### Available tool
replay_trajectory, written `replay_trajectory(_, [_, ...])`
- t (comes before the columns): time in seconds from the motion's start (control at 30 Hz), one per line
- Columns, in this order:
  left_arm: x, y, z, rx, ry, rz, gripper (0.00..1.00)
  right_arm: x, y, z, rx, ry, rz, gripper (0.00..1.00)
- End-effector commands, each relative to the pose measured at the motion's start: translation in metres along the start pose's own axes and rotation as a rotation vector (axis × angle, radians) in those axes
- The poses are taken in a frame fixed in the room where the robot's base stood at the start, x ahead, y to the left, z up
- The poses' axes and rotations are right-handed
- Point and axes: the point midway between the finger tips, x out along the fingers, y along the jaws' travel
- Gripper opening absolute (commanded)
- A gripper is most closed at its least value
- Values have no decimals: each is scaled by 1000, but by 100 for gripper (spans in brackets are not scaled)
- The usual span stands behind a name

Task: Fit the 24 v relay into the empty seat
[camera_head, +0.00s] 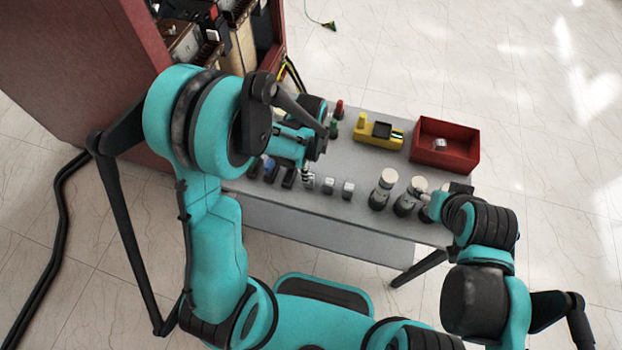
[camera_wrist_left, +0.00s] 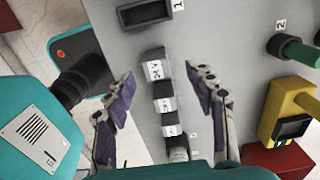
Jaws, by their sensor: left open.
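A dark relay with a white label (camera_wrist_left: 153,70), which seems to read 24 V, stands on the grey table in the left wrist view. It heads a row of similar labelled blocks. My left gripper (camera_wrist_left: 162,90) is open, with its fingers apart on either side of the row, near this relay. I cannot tell its height above the relay. In the head view my left gripper (camera_head: 308,177) is over the front of the table and largely covers this relay. My right gripper (camera_head: 440,203) is at the table's right end, its fingers unclear. I cannot pick out the empty seat.
The grey table (camera_head: 300,213) also holds two more white-topped blocks (camera_head: 338,187), several cylinders (camera_head: 383,188), a yellow device (camera_head: 378,132) and a red bin (camera_head: 440,162) with a small pale thing inside. A red cabinet (camera_head: 85,65) stands open at the left.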

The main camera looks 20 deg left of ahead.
Motion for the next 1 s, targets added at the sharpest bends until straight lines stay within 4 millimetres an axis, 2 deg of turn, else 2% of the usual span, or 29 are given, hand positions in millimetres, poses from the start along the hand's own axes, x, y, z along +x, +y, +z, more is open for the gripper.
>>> replay_trajectory(0.33, [51,6,-3,-2,0,-1,55,17,0,12,0,0,0,54])
replay_trajectory(0.47, [58,6,-3,-3,0,-2,55,18,0,13,0,0,0,54])
replay_trajectory(0.67, [57,6,-3,-3,0,-2,55,18,0,12,0,0,0,54])
replay_trajectory(0.87, [57,6,-3,-3,0,-2,2,18,0,12,0,0,0,54])
replay_trajectory(1.0, [57,6,-3,-3,0,-2,1,18,0,13,0,0,0,54])
